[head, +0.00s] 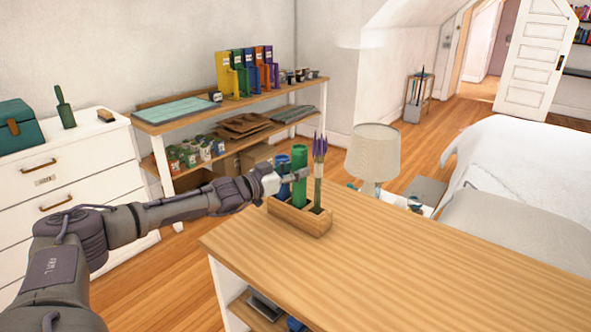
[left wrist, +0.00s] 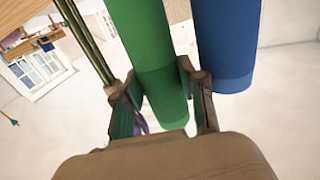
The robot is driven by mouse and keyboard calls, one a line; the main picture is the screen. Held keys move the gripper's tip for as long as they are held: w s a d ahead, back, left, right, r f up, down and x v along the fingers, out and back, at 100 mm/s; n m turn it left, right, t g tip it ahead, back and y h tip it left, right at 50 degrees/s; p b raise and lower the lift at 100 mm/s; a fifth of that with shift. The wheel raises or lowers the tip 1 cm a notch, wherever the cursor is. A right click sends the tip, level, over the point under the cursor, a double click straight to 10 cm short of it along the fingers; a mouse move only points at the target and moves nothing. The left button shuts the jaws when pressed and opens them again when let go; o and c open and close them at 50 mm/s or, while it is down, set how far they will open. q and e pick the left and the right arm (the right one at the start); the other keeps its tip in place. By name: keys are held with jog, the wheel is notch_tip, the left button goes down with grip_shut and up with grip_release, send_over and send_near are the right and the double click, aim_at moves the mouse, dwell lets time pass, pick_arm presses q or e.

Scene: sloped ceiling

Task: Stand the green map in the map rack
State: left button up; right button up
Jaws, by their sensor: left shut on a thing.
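The green map (head: 300,170) is a rolled tube, upright over the middle compartment of the wooden map rack (head: 296,220). Its lower end meets the rack's opening; I cannot tell how deep it sits. My left gripper (head: 287,177) is shut on the green map, coming in from the left. In the left wrist view the green map (left wrist: 150,45) passes between the two fingers (left wrist: 164,103). A blue roll (head: 282,173) stands in the left compartment, partly hidden by my gripper. It also shows in the left wrist view (left wrist: 227,45). My right gripper is not in view.
A purple-topped bundle with green stems (head: 319,160) stands in the rack's right compartment, close to the green map. The wooden table (head: 400,260) is clear in front and to the right. A lamp (head: 373,153) stands behind it. A shelf (head: 225,112) with colored files is at back left.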

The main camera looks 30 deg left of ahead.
pick_arm(q)
jog(key=shift+f+b, duration=1.5)
jog(key=shift+f, duration=0.4)
jog(key=o, duration=1.2)
jog(key=shift+s, duration=0.1)
jog(key=shift+s+a+f, duration=0.1)
jog(key=shift+s+a, duration=0.1)
jog(key=shift+s, duration=0.15)
send_near(293, 183)
jog(key=shift+s+a, duration=0.1)
jog(key=shift+s, duration=0.55)
